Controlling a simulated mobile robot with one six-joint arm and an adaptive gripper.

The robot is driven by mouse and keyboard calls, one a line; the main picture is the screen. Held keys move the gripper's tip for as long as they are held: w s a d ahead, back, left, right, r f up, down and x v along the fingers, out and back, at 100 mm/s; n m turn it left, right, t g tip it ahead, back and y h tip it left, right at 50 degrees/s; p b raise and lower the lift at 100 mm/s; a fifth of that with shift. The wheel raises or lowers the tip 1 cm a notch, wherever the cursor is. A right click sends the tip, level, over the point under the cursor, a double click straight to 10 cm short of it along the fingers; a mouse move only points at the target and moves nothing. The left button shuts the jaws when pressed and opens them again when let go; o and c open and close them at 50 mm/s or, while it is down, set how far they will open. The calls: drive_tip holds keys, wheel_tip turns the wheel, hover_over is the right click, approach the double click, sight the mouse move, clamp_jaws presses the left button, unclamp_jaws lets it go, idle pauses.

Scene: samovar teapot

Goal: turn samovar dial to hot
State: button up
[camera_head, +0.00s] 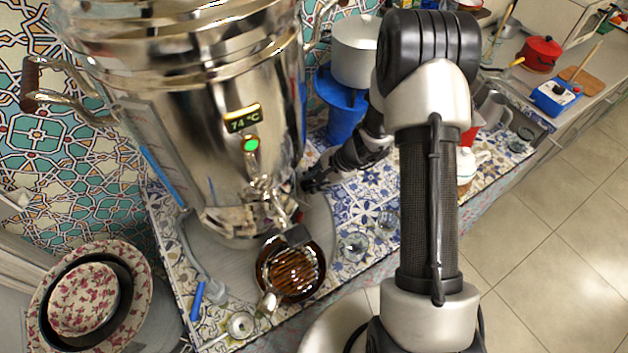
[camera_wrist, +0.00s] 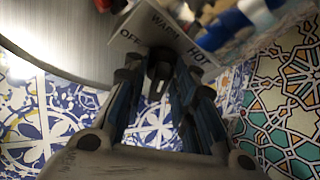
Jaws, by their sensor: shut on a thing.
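The samovar (camera_head: 215,130) is a tall shiny metal urn at the left of the head view. Its display (camera_head: 243,118) reads 74 °C above a lit green light (camera_head: 251,144). In the wrist view, a pale dial plate (camera_wrist: 130,38) carries the words OFF, WARM and HOT. A dark dial knob (camera_wrist: 161,64) is in front of it, between my fingers. My gripper (camera_wrist: 160,82) is shut on this knob; which label the knob points to I cannot tell. In the head view, my gripper (camera_head: 309,183) reaches the samovar's lower right side, where the dial is hidden.
A dark brown teapot (camera_head: 291,268) stands below the samovar's spout. Glass cups (camera_head: 353,246) stand on the tiled counter to its right. A blue stand (camera_head: 343,120) with a white pot (camera_head: 356,50) is behind my arm. Patterned bowls (camera_head: 84,299) are at lower left.

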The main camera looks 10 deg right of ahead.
drive_tip(key=shift+r+p, duration=0.1)
drive_tip(key=shift+p, duration=0.45)
drive_tip(key=m+p, duration=0.1)
drive_tip(key=p, duration=0.1)
drive_tip(key=m+g+p, duration=0.1)
drive_tip(key=p, duration=0.2)
drive_tip(key=shift+r, duration=0.3)
drive_tip(key=m+p, duration=0.1)
drive_tip(key=p, duration=0.1)
drive_tip(key=m+g+p, duration=0.1)
drive_tip(key=p, duration=0.1)
drive_tip(key=shift+w+f+p, duration=0.1)
drive_tip(key=shift+w+p, duration=0.15)
drive_tip(key=shift+p, duration=0.15)
drive_tip(key=shift+w+f+m+g+p, duration=0.2)
drive_tip(key=shift+m+g+p, duration=0.4)
drive_tip(key=shift+m, duration=0.5)
drive_tip(key=shift+f+m+g+b, duration=0.2)
drive_tip(key=shift+m+g+b, duration=0.4)
drive_tip(key=shift+m, duration=0.3)
drive_tip(key=shift+m+g+y+b, duration=0.3)
drive_tip(key=shift+m+b, duration=0.2)
drive_tip(key=shift+m, duration=0.2)
drive_tip(key=shift+r, duration=0.1)
drive_tip(key=o, duration=0.8)
